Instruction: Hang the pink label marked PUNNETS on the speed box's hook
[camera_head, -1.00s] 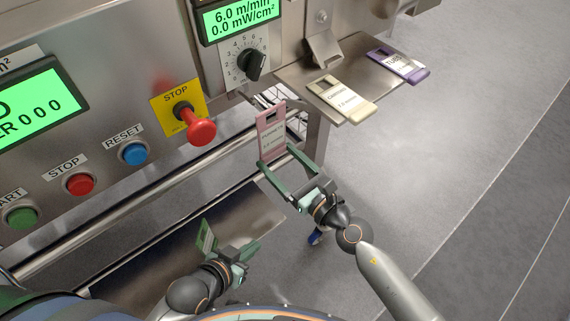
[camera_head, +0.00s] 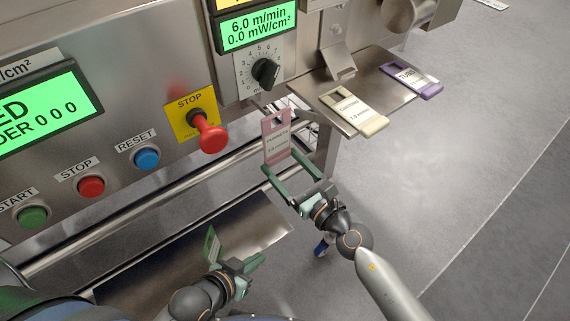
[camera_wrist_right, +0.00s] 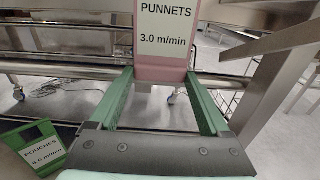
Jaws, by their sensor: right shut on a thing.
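The pink PUNNETS label (camera_head: 276,140) stands upright, slotted end up, just below the speed box (camera_head: 262,62) with its dial. My right gripper (camera_head: 291,170) is shut on its lower end; the right wrist view shows the label (camera_wrist_right: 166,40) between the green fingers (camera_wrist_right: 160,98). I cannot make out the hook on the box or any contact with it. My left gripper (camera_head: 245,265) is low at the front, beside a green label (camera_head: 212,245), which reads POUCHES in the right wrist view (camera_wrist_right: 38,145). Whether the left gripper holds it is unclear.
A cream label (camera_head: 353,110) and a purple label (camera_head: 410,77) lie on the steel shelf (camera_head: 385,90) to the right. A red STOP knob (camera_head: 210,137) sticks out left of the pink label. A steel rail (camera_head: 170,185) runs below the panel. Floor at the right is free.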

